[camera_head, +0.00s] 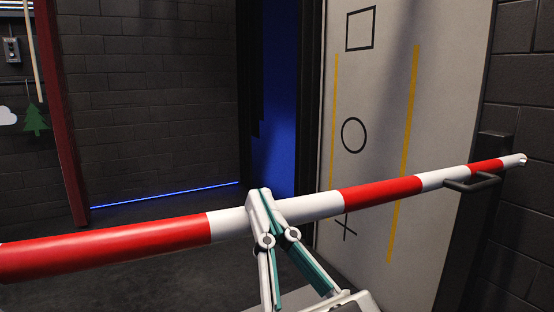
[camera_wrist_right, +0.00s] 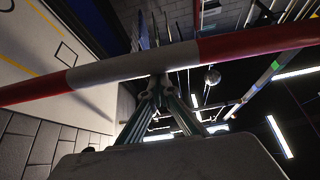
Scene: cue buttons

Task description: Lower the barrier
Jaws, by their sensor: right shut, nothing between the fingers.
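The barrier is a red-and-white striped pole (camera_head: 382,194). It runs nearly level across the head view, from the left edge to its tip near the dark post at the right, rising slightly to the right in the picture. My right gripper (camera_head: 265,196) is shut and empty, its fingertips at a white stretch of the pole. In the right wrist view the pole (camera_wrist_right: 240,43) crosses just beyond the closed fingertips (camera_wrist_right: 158,80). I cannot tell whether they press on it. The pole's other end is out of view. My left gripper is not in view.
A dark post (camera_head: 466,230) with a dark bracket (camera_head: 474,184) stands at the right, the bracket by the pole's tip; contact is unclear. Behind is a pale panel (camera_head: 385,110) with black shapes and yellow lines. A red post (camera_head: 58,110) and dark brick wall are at the left.

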